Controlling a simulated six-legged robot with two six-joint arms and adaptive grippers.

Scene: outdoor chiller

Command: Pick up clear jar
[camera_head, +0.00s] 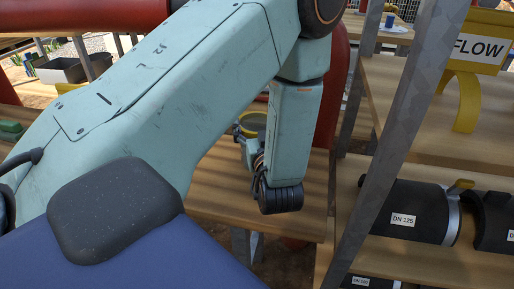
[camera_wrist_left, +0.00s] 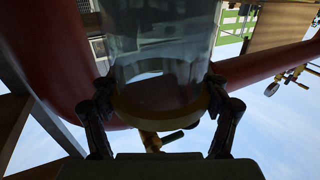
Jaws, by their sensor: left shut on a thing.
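The clear jar (camera_wrist_left: 160,35) fills the top middle of the left wrist view, with a yellow band (camera_wrist_left: 165,118) around its end closest to the camera. My left gripper (camera_wrist_left: 158,95) is shut on the jar, one dark finger on each side near the band. In the head view, the jar's yellow rim (camera_head: 253,121) shows beside my left gripper (camera_head: 245,132), above the wooden table (camera_head: 297,207). My left forearm hides much of the jar and gripper there. My right gripper is not in view.
A metal post (camera_head: 396,130) stands right of my left arm. Behind it, wooden shelves hold dark pipe sections (camera_head: 413,212) and a yellow FLOW sign (camera_head: 480,48). A large red pipe (camera_head: 85,15) runs at the upper left, and a grey bin (camera_head: 62,70) stands beyond.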

